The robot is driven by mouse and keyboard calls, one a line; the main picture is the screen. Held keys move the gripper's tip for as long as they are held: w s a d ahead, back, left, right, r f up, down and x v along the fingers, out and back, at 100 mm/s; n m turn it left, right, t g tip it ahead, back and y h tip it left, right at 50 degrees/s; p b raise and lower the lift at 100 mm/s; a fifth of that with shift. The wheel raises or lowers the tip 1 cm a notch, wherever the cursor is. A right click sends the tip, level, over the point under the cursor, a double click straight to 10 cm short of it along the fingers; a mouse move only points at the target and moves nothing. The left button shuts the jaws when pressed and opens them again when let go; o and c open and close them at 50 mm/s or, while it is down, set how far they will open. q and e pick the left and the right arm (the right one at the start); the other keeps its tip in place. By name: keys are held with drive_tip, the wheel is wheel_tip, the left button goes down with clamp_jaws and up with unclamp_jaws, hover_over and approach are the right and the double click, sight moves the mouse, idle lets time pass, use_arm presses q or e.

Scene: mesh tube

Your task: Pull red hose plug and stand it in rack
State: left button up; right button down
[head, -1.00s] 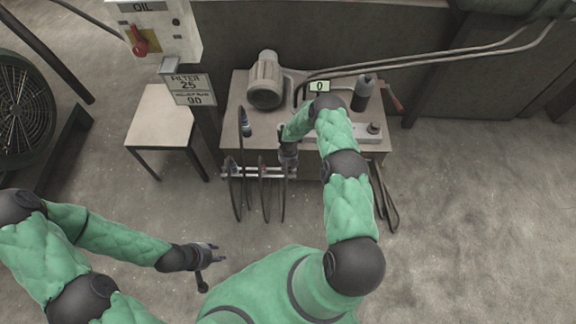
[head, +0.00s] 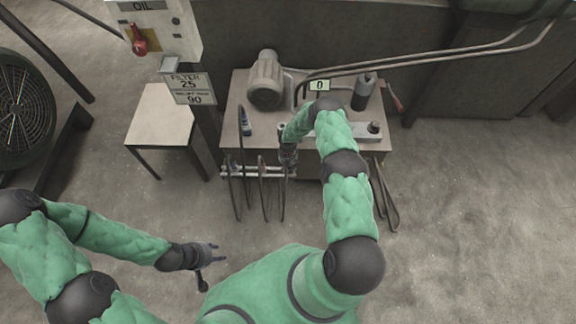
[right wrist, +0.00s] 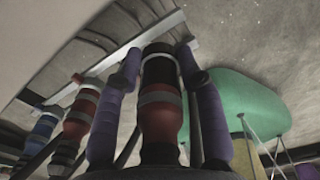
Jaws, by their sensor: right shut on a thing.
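My right gripper (head: 288,160) is at the front edge of the bench, above the right end of the rack rail (head: 235,173). In the right wrist view its two purple-looking fingers (right wrist: 158,110) are shut on a hose plug with red and black bands (right wrist: 158,118). The plug is roughly in line with the fingers, and its black end is near the pale rail (right wrist: 110,62). I cannot tell whether it is seated there. In the head view the held plug is mostly hidden by my gripper. My left gripper (head: 217,253) is open and empty above the floor, away from the bench.
Beside the held plug are another red-banded plug (right wrist: 80,118) and a blue one (right wrist: 42,130). Several dark hoses (head: 264,200) hang below the rail. The bench (head: 235,105) carries a motor (head: 266,82), a dark bottle (head: 363,93) and a blue-banded fitting (head: 246,128).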

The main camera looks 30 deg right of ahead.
drive_tip(key=shift+f, duration=1.2)
idle(1.2)
drive_tip(key=c, duration=0.7)
unclamp_jaws()
wheel_tip(320, 180, up, 12)
drive_tip(key=shift+f, duration=0.1)
